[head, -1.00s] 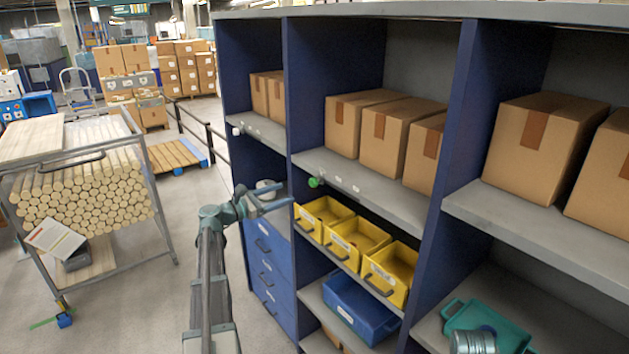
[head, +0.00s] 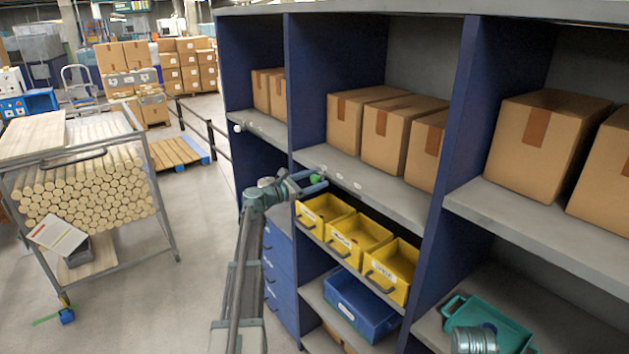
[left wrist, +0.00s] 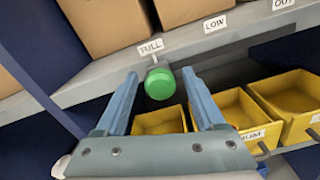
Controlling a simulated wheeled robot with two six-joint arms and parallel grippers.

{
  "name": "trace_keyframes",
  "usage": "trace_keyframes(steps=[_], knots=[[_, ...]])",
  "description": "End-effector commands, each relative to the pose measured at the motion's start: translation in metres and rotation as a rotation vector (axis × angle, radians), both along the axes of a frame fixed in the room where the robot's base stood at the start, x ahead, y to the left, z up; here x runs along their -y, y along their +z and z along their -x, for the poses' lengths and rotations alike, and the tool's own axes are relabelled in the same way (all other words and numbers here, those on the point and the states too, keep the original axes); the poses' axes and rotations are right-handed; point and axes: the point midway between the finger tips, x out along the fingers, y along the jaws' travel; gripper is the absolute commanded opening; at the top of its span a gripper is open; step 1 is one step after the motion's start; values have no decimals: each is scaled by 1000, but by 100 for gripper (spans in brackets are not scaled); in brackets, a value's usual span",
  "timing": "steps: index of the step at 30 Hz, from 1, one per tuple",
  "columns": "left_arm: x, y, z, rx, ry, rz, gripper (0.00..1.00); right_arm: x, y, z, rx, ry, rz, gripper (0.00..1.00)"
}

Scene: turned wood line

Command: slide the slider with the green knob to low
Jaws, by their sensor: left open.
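The green knob (head: 315,179) sits at the front edge of the grey shelf in the middle bay, at the left end of its row of labels. In the left wrist view the knob (left wrist: 160,83) is just below the FULL label (left wrist: 150,47). The LOW label (left wrist: 215,23) is to its right and the OUT label (left wrist: 283,3) farther right. My left gripper (head: 308,183) is open at the knob. In the left wrist view its blue fingers stand on either side of the knob, with small visible gaps. My right gripper is not seen.
Yellow bins (head: 357,241) sit just below the shelf edge, close under the left gripper. Cardboard boxes (head: 392,130) stand on the shelf behind. A blue upright (head: 291,90) is just left of the knob. A teal tray (head: 509,325) is at lower right.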

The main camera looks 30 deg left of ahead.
Motion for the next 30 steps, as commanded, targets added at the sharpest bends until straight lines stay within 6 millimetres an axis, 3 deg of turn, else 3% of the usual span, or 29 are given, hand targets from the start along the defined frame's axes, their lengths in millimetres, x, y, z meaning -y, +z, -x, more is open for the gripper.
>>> trace_keyframes(steps=[5,17,30], knots=[[0,0,0,0,0,0,71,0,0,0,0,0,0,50],[0,0,0,0,-1,0,0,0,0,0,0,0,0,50],[0,0,0,0,-1,-1,0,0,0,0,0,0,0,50]])
